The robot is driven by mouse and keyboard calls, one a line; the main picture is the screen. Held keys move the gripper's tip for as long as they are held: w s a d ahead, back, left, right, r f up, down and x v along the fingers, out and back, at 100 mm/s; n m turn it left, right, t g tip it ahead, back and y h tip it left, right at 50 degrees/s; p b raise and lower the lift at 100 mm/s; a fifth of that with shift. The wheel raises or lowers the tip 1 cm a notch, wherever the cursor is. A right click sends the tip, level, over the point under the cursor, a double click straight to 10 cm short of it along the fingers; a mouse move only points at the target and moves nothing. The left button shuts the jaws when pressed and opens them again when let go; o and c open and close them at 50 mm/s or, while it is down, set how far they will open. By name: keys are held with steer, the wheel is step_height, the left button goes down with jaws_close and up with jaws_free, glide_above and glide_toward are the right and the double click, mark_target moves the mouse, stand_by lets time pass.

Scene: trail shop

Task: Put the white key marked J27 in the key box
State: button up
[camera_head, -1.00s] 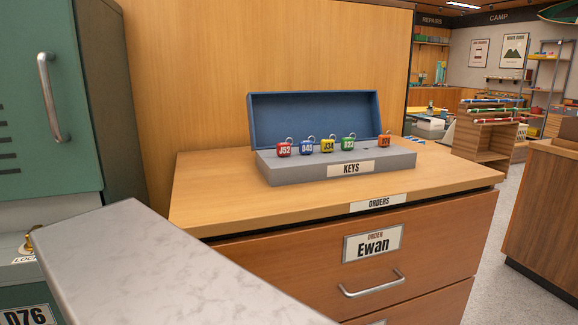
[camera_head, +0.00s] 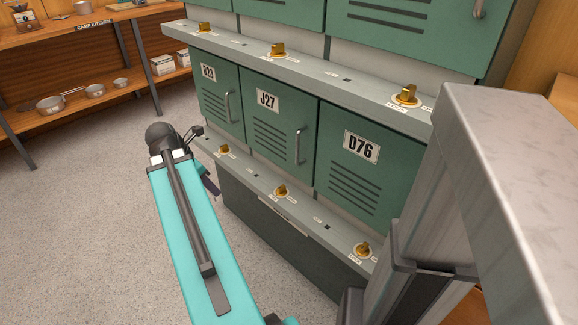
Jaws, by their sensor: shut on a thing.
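No white key shows in the head view. The key box is out of view now; a second ago it stood open on a wooden drawer cabinet, with several coloured tags marked with codes in it. My teal arm reaches up from the bottom toward the lockers, ending in a dark joint. Small dark parts show beyond the joint, but I cannot make out my gripper's jaws or anything held in them. The green locker door marked J27 (camera_head: 277,118) is shut, to the right of my arm's end.
Locker D23 (camera_head: 221,101) and locker D76 (camera_head: 357,173) flank J27, both shut. Brass knobs, one of them (camera_head: 281,191), sit on the grey ledges. A wooden shelf (camera_head: 84,114) with pans stands at the far left. Grey floor (camera_head: 75,235) is clear left of my arm.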

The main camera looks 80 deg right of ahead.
steer(key=w+a+r+p, duration=0.3)
steer(key=w+a+p, duration=0.6)
steer(key=w+a, duration=1.25)
steer(key=w+a+r+p, duration=0.1)
steer(key=w+a+p, duration=0.2)
steer(key=a, duration=1)
steer(key=w+a+r+p, duration=0.1)
steer(key=w+a+p, duration=0.3)
steer(key=a, duration=0.9)
steer(key=shift+w+m, duration=0.3)
steer(key=shift+w, duration=0.2)
steer(key=shift+a, duration=0.15)
